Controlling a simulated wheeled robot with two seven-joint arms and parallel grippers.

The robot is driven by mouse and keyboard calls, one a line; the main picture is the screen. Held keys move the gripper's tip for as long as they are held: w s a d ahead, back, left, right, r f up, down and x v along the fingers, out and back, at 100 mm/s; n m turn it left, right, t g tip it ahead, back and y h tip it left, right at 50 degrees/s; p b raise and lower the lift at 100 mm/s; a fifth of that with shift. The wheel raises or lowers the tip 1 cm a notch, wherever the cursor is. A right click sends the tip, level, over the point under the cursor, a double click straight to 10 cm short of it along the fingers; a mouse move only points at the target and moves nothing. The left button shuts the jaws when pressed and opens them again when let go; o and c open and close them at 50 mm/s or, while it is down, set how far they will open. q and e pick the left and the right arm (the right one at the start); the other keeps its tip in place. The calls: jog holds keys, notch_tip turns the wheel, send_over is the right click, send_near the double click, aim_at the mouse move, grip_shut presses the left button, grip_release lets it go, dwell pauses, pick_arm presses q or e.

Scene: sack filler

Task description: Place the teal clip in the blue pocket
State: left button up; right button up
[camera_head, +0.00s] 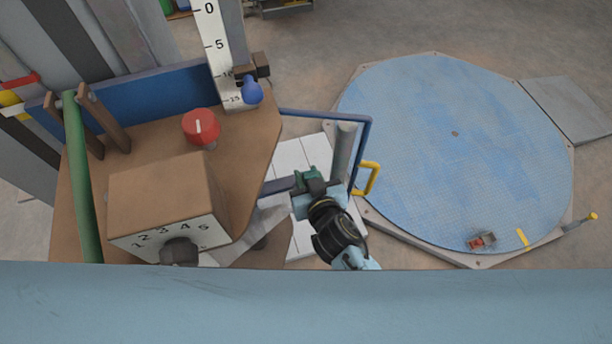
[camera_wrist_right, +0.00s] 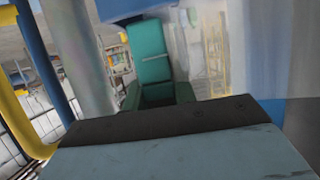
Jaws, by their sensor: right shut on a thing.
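The teal clip (camera_head: 308,181) is at the tip of my right gripper (camera_head: 312,190), beside the brown machine table. My right gripper is shut on it. In the right wrist view the teal clip (camera_wrist_right: 150,62) stands up just beyond the dark gripper edge (camera_wrist_right: 165,120), which hides its lower part. A blue frame (camera_head: 368,150) with a yellow handle (camera_head: 367,178) stands close to the right of the gripper. I cannot make out which part is the blue pocket. My left gripper is not in view.
The brown table (camera_head: 245,150) carries a red knob (camera_head: 201,127), a numbered box (camera_head: 165,195) and a green bar (camera_head: 82,180). A scale (camera_head: 221,50) with a blue pointer (camera_head: 252,90) rises behind. A round blue platform (camera_head: 450,120) lies to the right, mostly clear, with a small red-grey thing (camera_head: 481,241).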

jog(key=shift+w+a+f, duration=0.1)
jog(key=shift+w+a, duration=0.1)
jog(key=shift+w, duration=0.45)
notch_tip(320, 180, down, 3)
jog(key=shift+f+b, duration=0.2)
jog(key=shift+b, duration=0.7)
jog(key=o, duration=0.5)
jog(key=shift+f, duration=0.1)
jog(key=o, duration=0.4)
jog(key=shift+o, duration=0.2)
